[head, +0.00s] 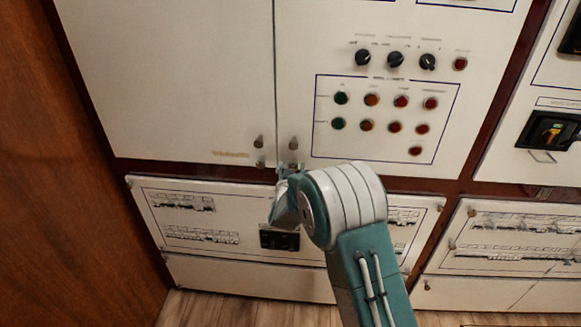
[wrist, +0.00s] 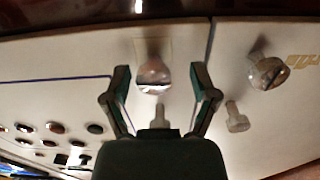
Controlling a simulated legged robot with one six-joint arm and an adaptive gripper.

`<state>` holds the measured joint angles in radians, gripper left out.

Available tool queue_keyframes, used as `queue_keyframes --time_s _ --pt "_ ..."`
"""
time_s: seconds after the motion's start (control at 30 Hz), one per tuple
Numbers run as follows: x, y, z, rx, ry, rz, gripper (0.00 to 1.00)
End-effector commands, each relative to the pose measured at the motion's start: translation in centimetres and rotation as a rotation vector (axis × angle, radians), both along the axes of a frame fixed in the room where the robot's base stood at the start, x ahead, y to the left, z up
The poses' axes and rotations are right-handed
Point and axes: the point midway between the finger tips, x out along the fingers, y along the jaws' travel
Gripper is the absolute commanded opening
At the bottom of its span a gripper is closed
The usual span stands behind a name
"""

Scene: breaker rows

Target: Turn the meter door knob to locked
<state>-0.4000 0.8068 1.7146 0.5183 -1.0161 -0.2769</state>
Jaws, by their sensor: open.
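Small metal knobs sit in pairs on either side of the seam between two white doors. In the wrist view one large silver knob (wrist: 153,76) is between the fingers of my gripper (wrist: 160,74), with a visible gap on each side. I see no contact. In the head view my gripper (head: 284,174) is at the lower corner of the right door, by its lower knob (head: 293,166), and partly hides it. I cannot read any marking on the knob or tell its turned position. No label names the meter door.
A second large knob (wrist: 268,72) and a smaller knob (wrist: 237,118) are on the neighbouring door. The right door has dark rotary switches (head: 395,59) and several coloured buttons (head: 371,99). Breaker-row panels (head: 240,205) lie below. A wooden wall (head: 70,180) stands at left.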

Motion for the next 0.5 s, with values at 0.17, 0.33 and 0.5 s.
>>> queue_keyframes --time_s 0.17,0.33,0.5 --pt "0.28 0.00 0.00 -0.001 0.000 0.000 0.76" --pt "0.26 0.28 -0.07 -0.004 0.000 0.001 0.54" --pt "0.26 0.29 -0.07 -0.004 0.000 0.001 0.00"
